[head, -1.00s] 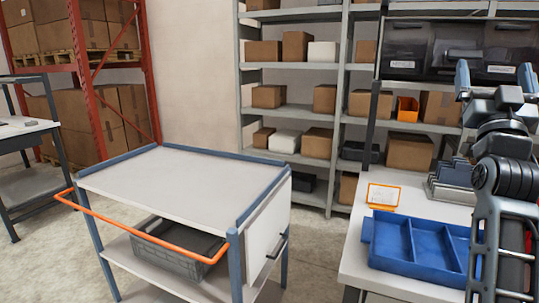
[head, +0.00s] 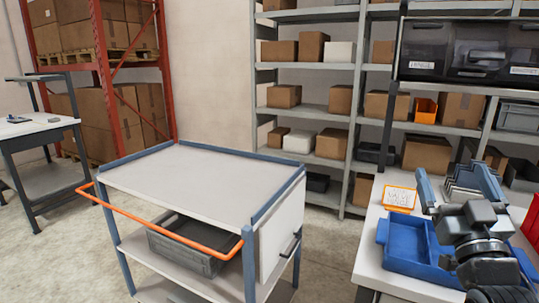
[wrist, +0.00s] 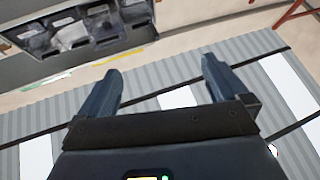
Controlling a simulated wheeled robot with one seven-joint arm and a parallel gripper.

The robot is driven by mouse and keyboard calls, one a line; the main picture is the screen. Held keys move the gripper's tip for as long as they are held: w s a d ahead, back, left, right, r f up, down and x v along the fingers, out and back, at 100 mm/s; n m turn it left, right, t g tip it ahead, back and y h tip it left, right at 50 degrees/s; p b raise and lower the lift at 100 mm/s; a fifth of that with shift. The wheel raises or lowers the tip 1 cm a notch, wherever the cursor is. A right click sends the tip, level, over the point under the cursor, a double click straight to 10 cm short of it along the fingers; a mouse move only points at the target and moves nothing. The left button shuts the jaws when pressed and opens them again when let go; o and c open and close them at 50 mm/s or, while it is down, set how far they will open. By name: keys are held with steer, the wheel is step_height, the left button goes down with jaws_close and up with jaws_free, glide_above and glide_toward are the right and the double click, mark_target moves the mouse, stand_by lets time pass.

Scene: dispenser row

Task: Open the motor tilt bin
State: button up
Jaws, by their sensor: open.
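A row of dark tilt bins with smoky, see-through fronts hangs at the upper right of the head view, cut off by the frame edge. I cannot tell which one is the motor bin. The bin row (wrist: 80,32) also shows at the upper left of the wrist view, tilted. My gripper (head: 451,180) is open and empty, below and apart from the bins, above the workbench; its two fingers (wrist: 162,70) are spread in the wrist view.
The workbench (head: 372,262) holds a blue divided tray (head: 405,247) and an orange-framed card (head: 399,197). A cart (head: 205,185) with an orange handle stands left of it. Shelving (head: 310,107) with boxes is behind. Floor is open between cart and left table (head: 35,128).

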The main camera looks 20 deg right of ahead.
steer(key=s+a+f+n+g+y, duration=0.35)
steer(key=s+a+f+y, duration=0.65)
steer(key=s+a+f, duration=0.9)
steer(key=s+a+g+y, duration=0.2)
steer(key=s+a, duration=0.4)
steer(key=s, duration=0.4)
steer(key=shift+s+a+f+n, duration=0.2)
steer(key=shift+a+f+n, duration=0.15)
steer(key=shift+a, duration=0.05)
